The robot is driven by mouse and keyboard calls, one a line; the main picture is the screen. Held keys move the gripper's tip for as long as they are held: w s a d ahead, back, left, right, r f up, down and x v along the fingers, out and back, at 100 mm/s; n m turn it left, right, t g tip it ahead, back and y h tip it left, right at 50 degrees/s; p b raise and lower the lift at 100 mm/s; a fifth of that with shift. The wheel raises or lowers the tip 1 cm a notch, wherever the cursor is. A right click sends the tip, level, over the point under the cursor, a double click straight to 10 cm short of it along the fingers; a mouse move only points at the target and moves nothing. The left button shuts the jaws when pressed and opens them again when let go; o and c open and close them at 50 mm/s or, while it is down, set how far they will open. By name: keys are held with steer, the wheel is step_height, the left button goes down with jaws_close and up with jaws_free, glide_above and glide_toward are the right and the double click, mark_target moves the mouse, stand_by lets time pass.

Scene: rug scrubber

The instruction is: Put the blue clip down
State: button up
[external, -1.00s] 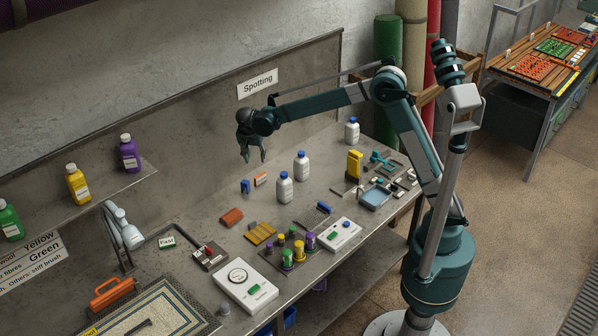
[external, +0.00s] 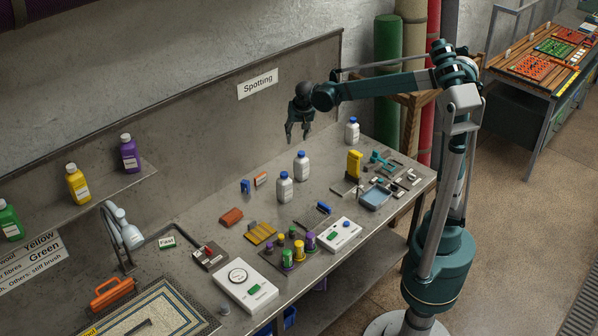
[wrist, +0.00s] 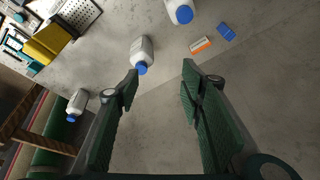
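A small blue block-like piece that could be the blue clip (external: 245,186) stands on the bench near the back wall. In the wrist view this blue piece (wrist: 227,31) lies at the upper right, next to an orange and white block (wrist: 201,46). Another blue item, perhaps a brush (external: 323,208), lies farther forward on the bench. My gripper (external: 298,138) hangs above the back of the bench, pointing down. In the wrist view my gripper (wrist: 161,75) has its two green fingers spread wide with nothing between them.
White bottles with blue caps (external: 301,166) stand below and around my gripper, one (external: 352,131) to its right. A yellow block (external: 354,164) and blue tray (external: 375,197) are at the right. The back wall with the "Spotting" sign (external: 258,84) is close behind.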

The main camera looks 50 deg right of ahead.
steer(key=s+d+f+n+t, duration=0.1)
steer(key=s+d, duration=0.3)
steer(key=s, duration=0.6)
steer(key=s+d+f+n+t+y, duration=0.1)
steer(key=s+d+n, duration=0.2)
steer(key=s, duration=0.8)
steer(key=s+d+f+n+t, duration=0.1)
steer(key=s+d+n, duration=0.2)
steer(key=s+d, duration=0.4)
steer(key=shift+s+f+t+y, duration=0.2)
steer(key=shift+s+t+y, duration=0.15)
steer(key=shift+s, duration=1.8)
step_height(320, 180, down, 18)
steer(key=b, duration=1.8)
steer(key=shift+f, duration=0.25)
